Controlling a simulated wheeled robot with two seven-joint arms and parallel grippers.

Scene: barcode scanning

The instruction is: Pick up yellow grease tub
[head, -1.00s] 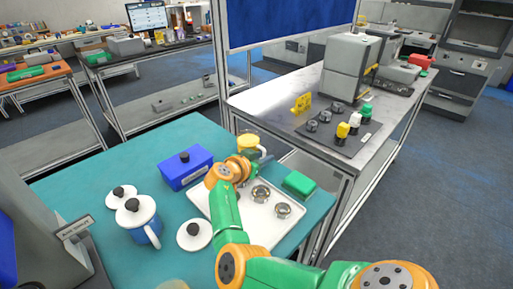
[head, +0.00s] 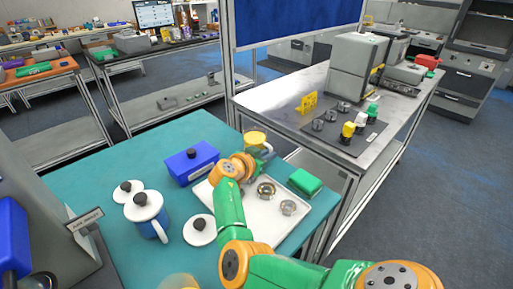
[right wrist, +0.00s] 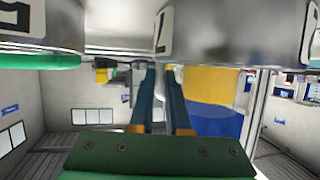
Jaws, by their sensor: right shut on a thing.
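The yellow-topped grease tub (head: 254,137) stands upright at the back of the teal table in the head view, behind the white tray. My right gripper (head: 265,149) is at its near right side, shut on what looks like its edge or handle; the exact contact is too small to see. In the right wrist view, the two fingers (right wrist: 160,100) are nearly together, with the yellow tub (right wrist: 212,85) close beside them. Whether the tub touches the table cannot be told. My left gripper is not in view.
A metal table (head: 290,105) with a dark mat stands at the right.

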